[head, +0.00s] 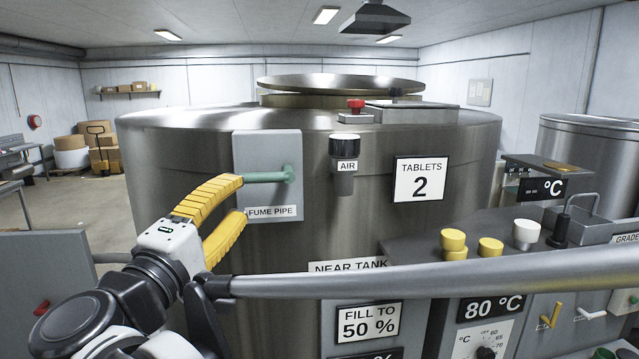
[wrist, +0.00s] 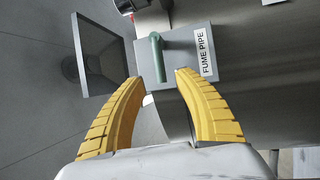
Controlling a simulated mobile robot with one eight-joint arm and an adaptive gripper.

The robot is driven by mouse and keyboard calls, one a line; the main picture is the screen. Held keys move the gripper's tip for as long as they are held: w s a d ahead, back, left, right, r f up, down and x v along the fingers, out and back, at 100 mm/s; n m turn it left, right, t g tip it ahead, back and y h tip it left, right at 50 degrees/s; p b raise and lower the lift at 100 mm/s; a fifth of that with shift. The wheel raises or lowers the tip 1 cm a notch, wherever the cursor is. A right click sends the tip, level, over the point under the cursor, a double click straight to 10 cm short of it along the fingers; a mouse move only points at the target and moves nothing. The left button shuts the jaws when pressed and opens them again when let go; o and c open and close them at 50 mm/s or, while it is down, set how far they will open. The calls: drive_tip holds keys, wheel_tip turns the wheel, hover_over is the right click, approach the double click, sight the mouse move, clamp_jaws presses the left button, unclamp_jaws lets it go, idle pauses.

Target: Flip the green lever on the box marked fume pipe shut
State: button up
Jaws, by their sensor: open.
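The fume pipe box (head: 267,205) is a grey box on the front of the large steel tank, with a "FUME PIPE" label low on its face. Its green lever (head: 268,177) points left, about level, from a pivot at the box's right side. My gripper (head: 241,198) is open and empty at the box's left edge. In the head view its upper yellow finger meets the lever's free end. In the wrist view the lever (wrist: 157,58) reaches toward the gap between the fingertips (wrist: 159,77), its end between them. I cannot tell whether they touch.
A black AIR valve (head: 344,165) and a "TABLETS 2" sign (head: 420,178) are on the tank to the right. A grey rail (head: 450,278) crosses low in front. A control panel with yellow knobs (head: 453,240) stands at right. Floor at left is open.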

drive_tip(key=v, duration=0.4)
